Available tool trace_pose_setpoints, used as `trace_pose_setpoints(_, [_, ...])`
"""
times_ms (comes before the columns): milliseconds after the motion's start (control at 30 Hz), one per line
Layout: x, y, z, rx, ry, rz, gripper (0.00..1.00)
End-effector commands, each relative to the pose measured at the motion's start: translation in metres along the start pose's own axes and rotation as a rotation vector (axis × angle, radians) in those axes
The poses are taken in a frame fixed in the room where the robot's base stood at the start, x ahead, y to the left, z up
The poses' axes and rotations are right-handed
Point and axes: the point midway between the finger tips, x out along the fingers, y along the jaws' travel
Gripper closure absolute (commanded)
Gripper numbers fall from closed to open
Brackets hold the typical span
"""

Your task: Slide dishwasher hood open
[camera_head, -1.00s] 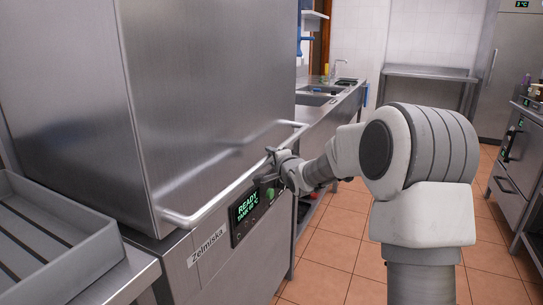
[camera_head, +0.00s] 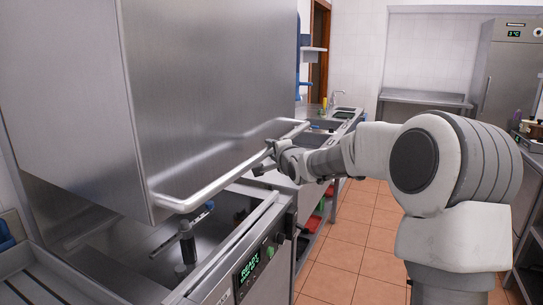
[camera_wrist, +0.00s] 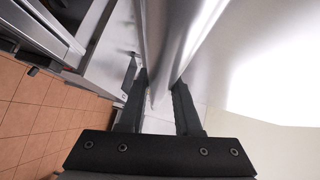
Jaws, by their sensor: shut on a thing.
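The dishwasher hood (camera_head: 215,85) is a large brushed-steel box at the left of the head view. It is raised, with a gap under its lower edge. Its long bar handle (camera_head: 215,182) runs along the front. My gripper (camera_head: 274,152) is shut on the handle near its right end. In the wrist view, my gripper's two dark fingers (camera_wrist: 163,100) stand on both sides of the steel bar. Below the hood, the open wash chamber (camera_head: 165,240) shows a dark spray arm (camera_head: 187,238). The front panel carries a green lit display (camera_head: 250,266).
A steel tray table (camera_head: 35,280) adjoins the machine at the lower left. A sink counter (camera_head: 335,122) stands behind my gripper. The tiled floor (camera_head: 345,235) is clear between the machine and my arm. A steel fridge (camera_head: 505,75) stands at the back right.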

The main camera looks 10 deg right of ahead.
Motion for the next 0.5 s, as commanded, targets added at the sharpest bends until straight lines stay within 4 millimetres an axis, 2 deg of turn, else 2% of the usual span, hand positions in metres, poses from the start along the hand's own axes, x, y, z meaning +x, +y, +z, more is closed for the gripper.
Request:
trace_pose_setpoints(33, [-0.004, -0.032, -0.005, -0.002, 0.003, -0.015, 1.00])
trace_pose_setpoints(100, [-0.006, -0.049, -0.007, -0.002, 0.003, -0.014, 1.00])
trace_pose_setpoints(300, [-0.013, -0.091, -0.013, -0.002, 0.004, -0.014, 1.00])
trace_pose_setpoints(500, [-0.017, -0.120, -0.017, -0.002, 0.003, -0.012, 1.00])
